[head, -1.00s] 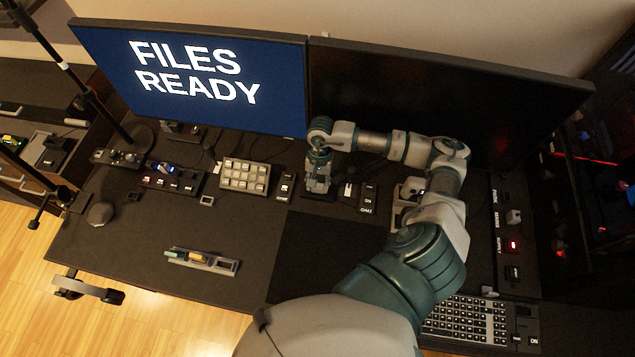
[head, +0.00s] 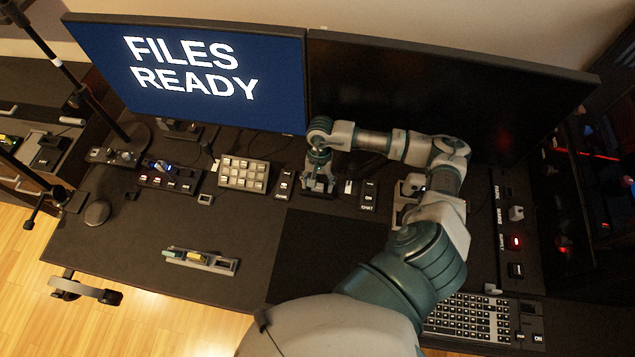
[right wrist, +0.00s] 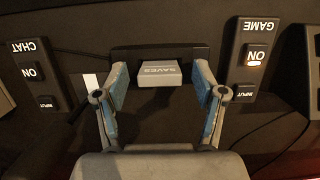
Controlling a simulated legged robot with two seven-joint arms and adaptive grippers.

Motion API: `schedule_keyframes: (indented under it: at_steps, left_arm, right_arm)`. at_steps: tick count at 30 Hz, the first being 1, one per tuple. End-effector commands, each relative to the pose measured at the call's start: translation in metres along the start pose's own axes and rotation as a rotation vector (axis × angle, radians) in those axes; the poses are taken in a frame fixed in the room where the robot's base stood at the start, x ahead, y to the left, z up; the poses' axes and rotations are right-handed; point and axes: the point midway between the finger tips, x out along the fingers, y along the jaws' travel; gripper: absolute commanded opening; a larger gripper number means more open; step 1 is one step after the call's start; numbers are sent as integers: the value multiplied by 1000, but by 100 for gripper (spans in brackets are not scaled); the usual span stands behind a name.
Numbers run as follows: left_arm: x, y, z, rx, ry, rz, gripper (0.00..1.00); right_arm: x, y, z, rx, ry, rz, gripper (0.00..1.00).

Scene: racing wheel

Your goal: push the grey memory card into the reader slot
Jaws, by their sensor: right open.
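The grey memory card (right wrist: 158,73), marked SAVES, shows in the right wrist view with its near end sticking out of the dark reader (right wrist: 190,53). How deep it sits in the slot is hidden. My right gripper (right wrist: 160,80) is open, with one finger on each side of the card and a visible gap on both sides. In the head view the right gripper (head: 318,182) is over the back of the desk, below the gap between the monitors, and largely hides the card and reader. My left gripper is not in view.
Switch panels marked GAME (right wrist: 258,55) and CHAT (right wrist: 37,72) flank the reader. The monitors (head: 200,75) stand close behind. A keypad (head: 244,173) is to the left, and a small tray (head: 222,265) with coloured pieces lies at front left. The desk between is clear.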

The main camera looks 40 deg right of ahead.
Motion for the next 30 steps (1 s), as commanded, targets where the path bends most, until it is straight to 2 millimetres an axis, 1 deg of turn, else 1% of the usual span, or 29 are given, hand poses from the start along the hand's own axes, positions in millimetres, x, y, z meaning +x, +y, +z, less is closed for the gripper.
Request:
schedule_keyframes:
  at_steps: [2,5,15,18,21,30]
  left_arm:
    - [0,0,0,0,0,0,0]
    - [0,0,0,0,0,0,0]
    - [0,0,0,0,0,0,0]
    - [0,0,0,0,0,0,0]
    - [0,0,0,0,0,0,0]
    - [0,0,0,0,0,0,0]
  right_arm:
    - [0,0,0,0,0,0,70]
    - [-6,0,-1,0,2,-1,70]
    - [-61,-1,-2,1,1,-2,70]
    - [-70,0,-2,1,0,-1,70]
    - [-74,0,-2,0,-1,0,70]
    - [-74,0,-2,0,-1,0,70]
